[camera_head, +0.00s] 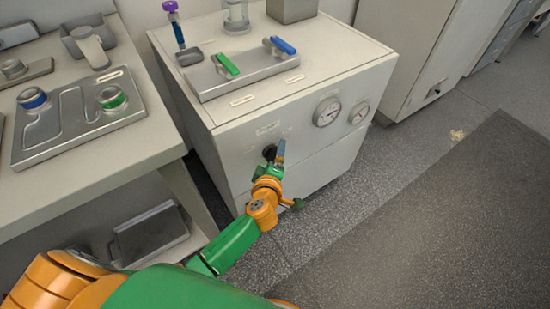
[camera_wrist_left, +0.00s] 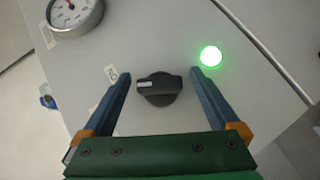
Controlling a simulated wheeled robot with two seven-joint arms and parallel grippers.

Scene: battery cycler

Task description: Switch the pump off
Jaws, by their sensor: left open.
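The pump's black rotary switch (camera_wrist_left: 158,89) is on the front of the white cabinet (camera_wrist_left: 150,40). Its white pointer mark lies toward the left in the left wrist view. The switch also shows dark in the head view (camera_head: 269,152), partly beside my finger. A round lamp (camera_wrist_left: 210,56) near it glows green. My left gripper (camera_wrist_left: 161,73) is open, with one blue finger on each side of the switch and a visible gap to each. In the head view, my left gripper (camera_head: 277,155) is right at the cabinet front. My right gripper does not show.
A bench with a metal tray (camera_head: 75,125) is at the left. Open floor lies at the right.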

